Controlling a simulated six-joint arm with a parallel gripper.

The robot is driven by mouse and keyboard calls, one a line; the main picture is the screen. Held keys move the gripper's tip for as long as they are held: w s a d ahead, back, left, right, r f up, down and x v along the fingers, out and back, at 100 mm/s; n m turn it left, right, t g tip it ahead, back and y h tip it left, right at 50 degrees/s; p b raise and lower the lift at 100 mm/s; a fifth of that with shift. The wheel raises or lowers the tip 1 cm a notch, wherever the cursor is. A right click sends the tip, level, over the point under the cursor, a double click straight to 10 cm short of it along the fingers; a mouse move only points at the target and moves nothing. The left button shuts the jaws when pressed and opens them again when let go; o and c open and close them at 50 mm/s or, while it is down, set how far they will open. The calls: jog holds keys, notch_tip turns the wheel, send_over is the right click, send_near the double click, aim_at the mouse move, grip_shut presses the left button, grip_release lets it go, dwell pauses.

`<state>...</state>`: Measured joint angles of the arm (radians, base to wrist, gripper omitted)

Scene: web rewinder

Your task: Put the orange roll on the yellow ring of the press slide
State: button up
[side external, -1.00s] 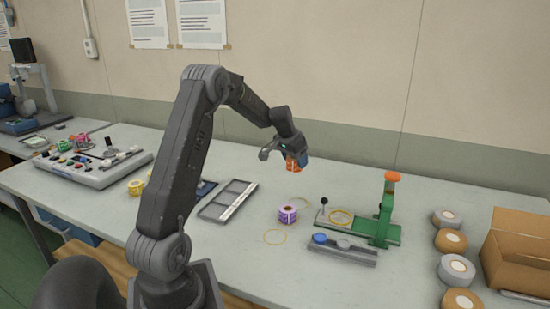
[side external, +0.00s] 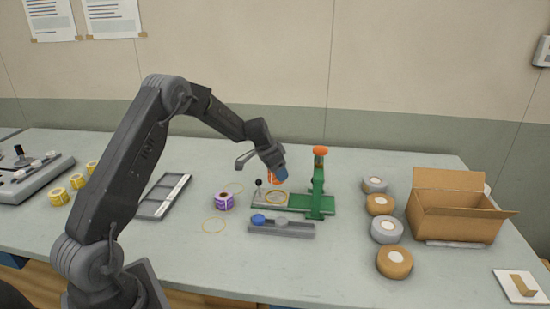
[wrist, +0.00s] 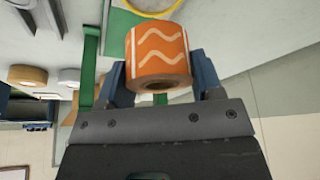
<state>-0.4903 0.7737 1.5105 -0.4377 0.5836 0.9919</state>
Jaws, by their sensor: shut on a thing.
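The orange roll (side external: 271,178) has pale wavy lines and is held between the blue fingers of my gripper (side external: 277,174). In the wrist view the roll (wrist: 158,52) sits between both fingertips, its core hole facing the camera. The yellow ring (side external: 276,198) lies on the slide of the green press (side external: 318,188), left of the press column. The roll appears just above the ring in the side view; the exact gap cannot be told. Part of the ring (wrist: 153,12) shows beyond the roll in the wrist view.
A purple roll (side external: 224,202) stands left of the slide. A grey block (side external: 281,229) with a blue button lies in front. Several tape rolls (side external: 386,230) and an open cardboard box (side external: 455,215) stand to the right. The front of the table is mostly clear.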

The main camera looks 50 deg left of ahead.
jog(key=shift+f, duration=2.75)
jog(key=shift+f, duration=0.75)
jog(key=o, duration=1.1)
jog(key=shift+r, duration=0.1)
notch_tip(320, 180, up, 7)
jog(key=shift+r, duration=0.15)
dwell(0.4)
dwell(0.5)
